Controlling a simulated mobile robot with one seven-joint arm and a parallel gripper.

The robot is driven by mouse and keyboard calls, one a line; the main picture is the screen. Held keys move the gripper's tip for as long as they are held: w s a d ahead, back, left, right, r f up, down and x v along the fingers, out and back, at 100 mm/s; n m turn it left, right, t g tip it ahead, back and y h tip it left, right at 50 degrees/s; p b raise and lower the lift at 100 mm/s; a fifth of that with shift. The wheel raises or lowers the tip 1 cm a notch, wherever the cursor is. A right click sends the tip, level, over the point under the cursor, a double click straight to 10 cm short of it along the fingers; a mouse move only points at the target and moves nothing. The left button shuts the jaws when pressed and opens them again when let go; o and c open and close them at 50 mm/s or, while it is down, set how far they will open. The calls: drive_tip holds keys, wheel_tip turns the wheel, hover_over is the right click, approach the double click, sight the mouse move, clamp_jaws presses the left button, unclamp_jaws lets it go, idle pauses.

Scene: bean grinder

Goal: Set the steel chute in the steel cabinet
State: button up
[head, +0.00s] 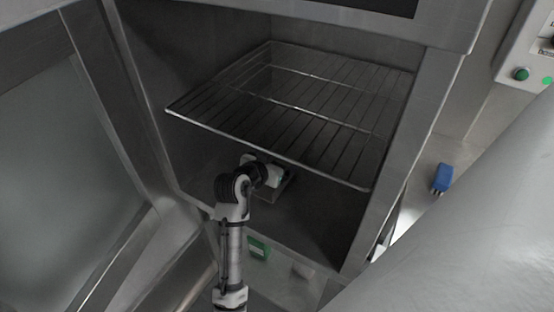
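The steel cabinet (400,150) stands open, with a wire shelf (300,105) across its inside. My arm reaches in through the front, below the shelf. My gripper (275,180) is low inside the cabinet, near its floor, partly behind the arm's wrist and the shelf's front edge. A dark grey metal piece, likely the steel chute (288,186), shows right beside and beyond my gripper. Its shape is mostly hidden. The fingertips are hidden, so I cannot tell whether they are open, shut or holding that piece.
The cabinet's door (65,165) is swung open on the left. A green object (258,248) lies below the cabinet's front edge, close to my arm. A blue object (442,179) is outside on the right. Free cabinet floor shows right of my gripper.

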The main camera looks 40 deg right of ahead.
drive_tip(key=shift+f+b, duration=0.3)
drive_tip(key=shift+f, duration=0.15)
drive_tip(key=o, duration=1.2)
drive_tip(key=shift+c, duration=0.2)
drive_tip(key=shift+a+r+p, duration=0.15)
drive_tip(key=shift+r+p, duration=0.45)
drive_tip(key=shift+r, duration=0.2)
drive_tip(key=b+v, duration=0.3)
drive_tip(key=v, duration=0.8)
drive_tip(key=shift+s+a, duration=0.2)
drive_tip(key=shift+a, duration=0.1)
